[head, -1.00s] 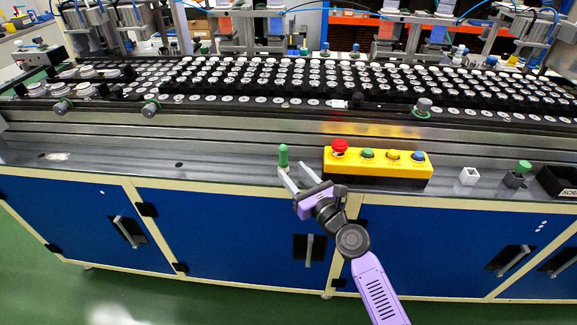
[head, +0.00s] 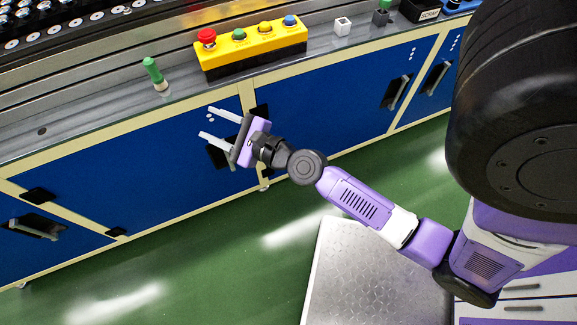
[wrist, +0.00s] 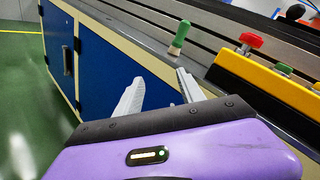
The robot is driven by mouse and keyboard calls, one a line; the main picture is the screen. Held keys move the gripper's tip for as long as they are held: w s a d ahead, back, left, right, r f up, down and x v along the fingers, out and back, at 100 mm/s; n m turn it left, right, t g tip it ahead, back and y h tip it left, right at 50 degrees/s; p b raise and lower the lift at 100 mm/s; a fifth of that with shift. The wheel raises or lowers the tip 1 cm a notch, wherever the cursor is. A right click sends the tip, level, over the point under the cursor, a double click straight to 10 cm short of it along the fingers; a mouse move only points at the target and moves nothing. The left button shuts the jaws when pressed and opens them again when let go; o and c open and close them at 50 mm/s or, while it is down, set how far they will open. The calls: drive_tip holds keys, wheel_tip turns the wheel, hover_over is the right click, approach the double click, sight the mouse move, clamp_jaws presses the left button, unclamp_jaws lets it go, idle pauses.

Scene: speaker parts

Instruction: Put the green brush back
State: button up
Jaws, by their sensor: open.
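The green brush (head: 153,72), with a green handle and a pale lower end, stands on the grey ledge near its front edge, tilted in the head view. It also shows in the wrist view (wrist: 179,38), beyond the fingertips. My gripper (head: 206,122) is open and empty, in front of the blue cabinet doors, apart from the brush. In the wrist view its two pale fingers (wrist: 160,80) are spread with nothing between them. A white square holder (head: 342,26) stands on the ledge to the right. A dark holder (head: 380,18) with a green-topped piece stands beyond it.
A yellow button box (head: 252,50) with a red emergency button sits on the ledge, right of the brush. A black scrap bin (head: 420,12) is at the far right. Cabinet handles (head: 398,92) stick out below the ledge. The ledge left of the brush is clear.

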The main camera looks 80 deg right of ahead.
drive_tip(key=s+a+r+n+y, duration=0.1)
drive_tip(key=s+a+n, duration=0.5)
drive_tip(key=n, duration=0.4)
drive_tip(key=s+a+r+n+g+y, duration=0.1)
drive_tip(key=s+a+r+n+y, duration=0.1)
drive_tip(key=s+a+n, duration=0.4)
drive_tip(key=s+a+r+n+y, duration=0.1)
drive_tip(key=s+a+r+n, duration=0.1)
drive_tip(key=s+a+n, duration=0.4)
drive_tip(key=shift+s+r+n+g, duration=0.15)
drive_tip(key=shift+s+n+g, duration=0.25)
drive_tip(key=shift+s+n, duration=3.4)
drive_tip(key=w+n, duration=0.2)
drive_tip(key=shift+w+n, duration=0.4)
